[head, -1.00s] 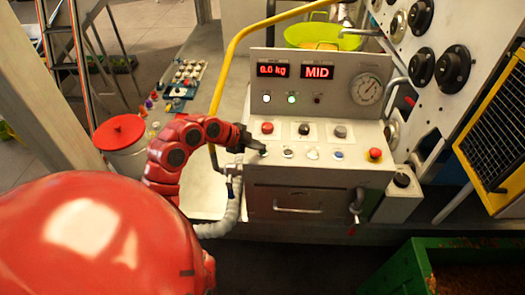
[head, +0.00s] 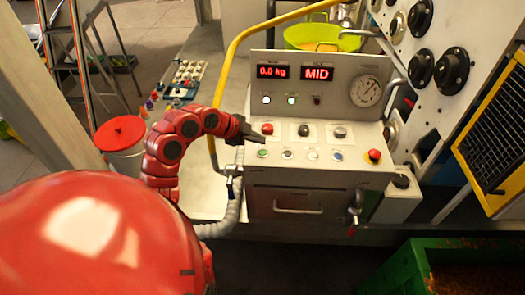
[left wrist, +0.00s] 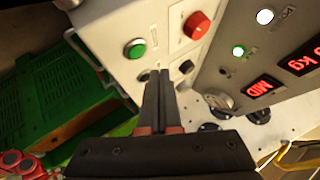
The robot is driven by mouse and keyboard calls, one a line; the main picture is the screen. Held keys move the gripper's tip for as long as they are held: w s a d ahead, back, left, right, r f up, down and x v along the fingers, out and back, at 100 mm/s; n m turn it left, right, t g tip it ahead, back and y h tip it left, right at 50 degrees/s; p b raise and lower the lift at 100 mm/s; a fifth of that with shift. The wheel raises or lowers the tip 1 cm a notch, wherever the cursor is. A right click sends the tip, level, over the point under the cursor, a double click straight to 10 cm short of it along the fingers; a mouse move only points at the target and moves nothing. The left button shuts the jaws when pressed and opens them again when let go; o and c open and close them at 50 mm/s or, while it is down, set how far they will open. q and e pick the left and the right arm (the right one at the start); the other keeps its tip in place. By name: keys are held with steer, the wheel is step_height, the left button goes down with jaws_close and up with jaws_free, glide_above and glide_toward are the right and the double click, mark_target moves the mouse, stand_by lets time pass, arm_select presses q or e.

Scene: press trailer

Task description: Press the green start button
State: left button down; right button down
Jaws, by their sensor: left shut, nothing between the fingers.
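The green button (head: 262,153) sits at the left end of the front row on the sloped grey control panel (head: 350,172). It also shows as a green cap in a pale ring in the left wrist view (left wrist: 135,48), and nothing covers it. My left gripper (head: 258,138) is shut and empty. Its tips are just above and behind the green button in the head view, near the red button (head: 267,129). In the left wrist view the closed fingertips (left wrist: 159,73) lie beside the green button, apart from it in the picture. My right gripper is in neither view.
Other buttons and a red mushroom knob (head: 374,155) share the panel. Behind them stand the lit displays (head: 317,73) and a round gauge (head: 366,90). A yellow pipe (head: 226,75) rises left of the panel. A green bin (head: 410,270) stands at lower right.

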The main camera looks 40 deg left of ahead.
arm_select(q)
steer(key=shift+r, duration=1.5)
